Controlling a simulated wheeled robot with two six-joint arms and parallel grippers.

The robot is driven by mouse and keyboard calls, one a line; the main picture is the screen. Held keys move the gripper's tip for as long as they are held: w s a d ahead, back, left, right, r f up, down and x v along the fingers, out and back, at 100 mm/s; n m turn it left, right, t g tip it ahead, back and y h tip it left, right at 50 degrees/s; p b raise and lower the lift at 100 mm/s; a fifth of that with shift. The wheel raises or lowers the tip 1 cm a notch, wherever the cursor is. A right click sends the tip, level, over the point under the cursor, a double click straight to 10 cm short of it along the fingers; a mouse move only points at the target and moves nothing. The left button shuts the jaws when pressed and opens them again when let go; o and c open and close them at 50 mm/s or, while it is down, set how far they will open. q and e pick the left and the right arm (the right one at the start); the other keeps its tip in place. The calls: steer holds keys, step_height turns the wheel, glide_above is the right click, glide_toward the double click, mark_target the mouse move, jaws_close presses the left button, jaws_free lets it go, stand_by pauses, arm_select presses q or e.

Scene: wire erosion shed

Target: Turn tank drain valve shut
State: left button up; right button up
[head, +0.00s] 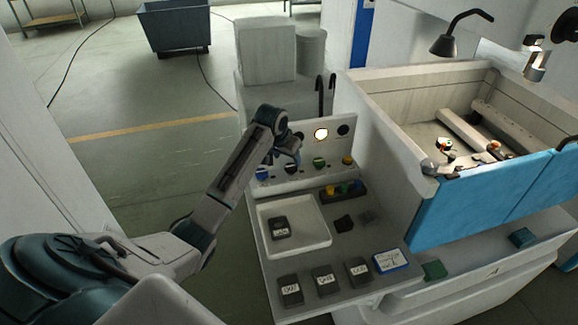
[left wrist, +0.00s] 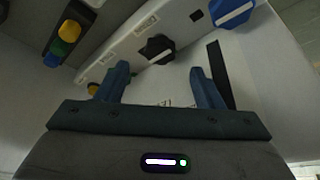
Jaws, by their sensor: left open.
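A pale upright panel (head: 335,140) at the back of the grey bench carries a row of knobs: blue (head: 262,174), black (head: 291,168), green (head: 319,163) and yellow (head: 347,160). I cannot read their labels, so I cannot tell which is the tank drain valve. My left gripper (head: 286,156) is in front of the panel near the black knob. In the left wrist view, my left gripper (left wrist: 162,80) is open and empty. The black knob (left wrist: 157,48) shows beyond and between its fingers. The blue knob (left wrist: 232,13) is to the upper right. My right gripper is out of view.
Several more labelled blocks (head: 325,280) line the front edge. A small rack of coloured pieces (head: 341,194) stands below the panel. The machine tank with blue doors (head: 470,195) closes off the right.

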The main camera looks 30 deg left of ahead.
arm_select(q)
steer(key=shift+b+v, duration=0.7)
steer(key=shift+v, duration=2.05)
